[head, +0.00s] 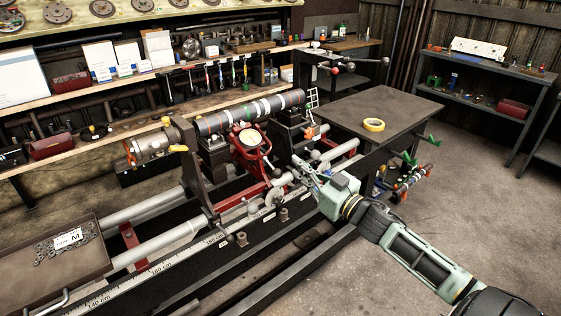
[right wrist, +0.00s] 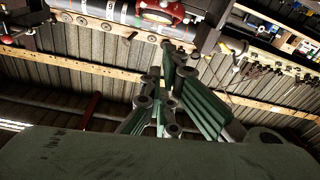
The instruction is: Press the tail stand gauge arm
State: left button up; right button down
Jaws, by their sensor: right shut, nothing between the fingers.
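A red gauge stand (head: 256,160) carries a round pale dial gauge (head: 249,139) beside the long driveshaft (head: 250,112) on the lathe. Dark ball-ended levers (head: 277,173) stick out at the stand's lower right; I cannot tell which part is the gauge arm. My right gripper (head: 298,166) is shut and empty, just right of these levers; contact cannot be made out. In the right wrist view, the shut fingers (right wrist: 176,52) point up toward the red stand (right wrist: 162,10) and the driveshaft (right wrist: 102,9). My left gripper is out of view.
Grey rails (head: 160,250) run along the lathe bed below the shaft. A tray of small parts (head: 55,262) is at the left. The floor at right is clear.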

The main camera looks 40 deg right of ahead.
jog(key=w+a+r+p, duration=0.1)
jog(key=w+p, duration=0.2)
jog(key=w, duration=0.6)
jog(key=f, duration=0.4)
jog(key=shift+d, duration=0.2)
